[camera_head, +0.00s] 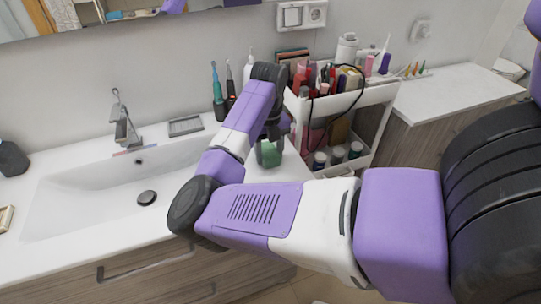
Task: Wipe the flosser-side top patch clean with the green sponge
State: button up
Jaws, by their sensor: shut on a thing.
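My gripper (269,132) points down over the right end of the white sink counter and is shut on the green sponge (269,154). The sponge is low, at or just above the counter top; I cannot tell if it touches. An upright white flosser (248,68) with a narrow tip stands behind my arm, its lower part hidden. No dirty patch shows on the counter (290,165); the surface under the sponge and behind my arm is hidden.
Toothbrushes (217,95) stand behind my arm by the wall. A white cart (360,101) full of cosmetics is close on the right. The sink basin (100,190), faucet (122,125) and a soap dish (186,126) lie left. The counter front right is clear.

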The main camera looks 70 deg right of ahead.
jog(key=shift+r+p, duration=2.5)
jog(key=shift+r, duration=0.9)
